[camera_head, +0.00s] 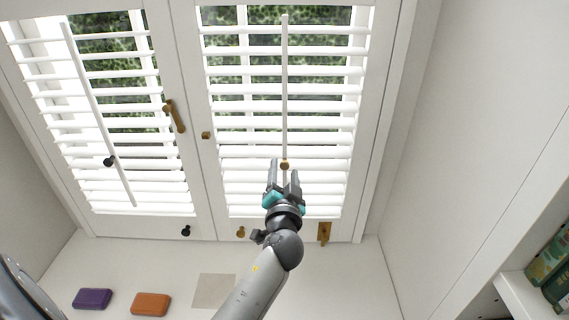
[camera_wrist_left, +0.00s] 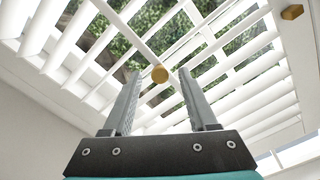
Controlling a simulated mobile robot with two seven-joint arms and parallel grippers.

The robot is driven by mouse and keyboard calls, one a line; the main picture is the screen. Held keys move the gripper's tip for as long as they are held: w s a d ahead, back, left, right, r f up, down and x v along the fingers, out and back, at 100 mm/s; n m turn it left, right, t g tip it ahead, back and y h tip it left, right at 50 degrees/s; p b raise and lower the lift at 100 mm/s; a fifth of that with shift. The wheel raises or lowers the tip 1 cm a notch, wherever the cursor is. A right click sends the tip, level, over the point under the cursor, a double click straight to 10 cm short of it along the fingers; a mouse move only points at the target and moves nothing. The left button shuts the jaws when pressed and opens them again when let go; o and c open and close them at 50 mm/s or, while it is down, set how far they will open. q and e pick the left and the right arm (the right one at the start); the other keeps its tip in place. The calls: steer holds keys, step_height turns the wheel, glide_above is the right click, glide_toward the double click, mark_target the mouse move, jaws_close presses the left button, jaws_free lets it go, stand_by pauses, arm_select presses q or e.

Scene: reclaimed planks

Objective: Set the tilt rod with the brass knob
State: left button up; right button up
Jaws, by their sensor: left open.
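The tilt rod (camera_head: 284,90) is a white upright bar in front of the right shutter's slats. Its round brass knob (camera_head: 284,165) sits low on the rod. In the left wrist view the knob (camera_wrist_left: 160,74) shows between my open fingertips, and the rod (camera_wrist_left: 128,38) runs up left from it. My left gripper (camera_head: 283,172) is open, pointing up at the knob from below, with a finger on either side in the picture. Whether the fingers reach around the knob or stop short, I cannot tell. The rod below the knob is hidden. My right gripper is out of view.
The left shutter has its own rod (camera_head: 88,90) with a black knob (camera_head: 109,161). Brass latches (camera_head: 174,116) and (camera_head: 324,233) sit on the frames. A purple block (camera_head: 92,299) and an orange block (camera_head: 151,304) lie below. A shelf (camera_head: 535,300) stands at right.

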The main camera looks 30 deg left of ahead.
arm_select(q)
steer(key=shift+x, duration=1.4)
jaws_close()
stand_by(0.5)
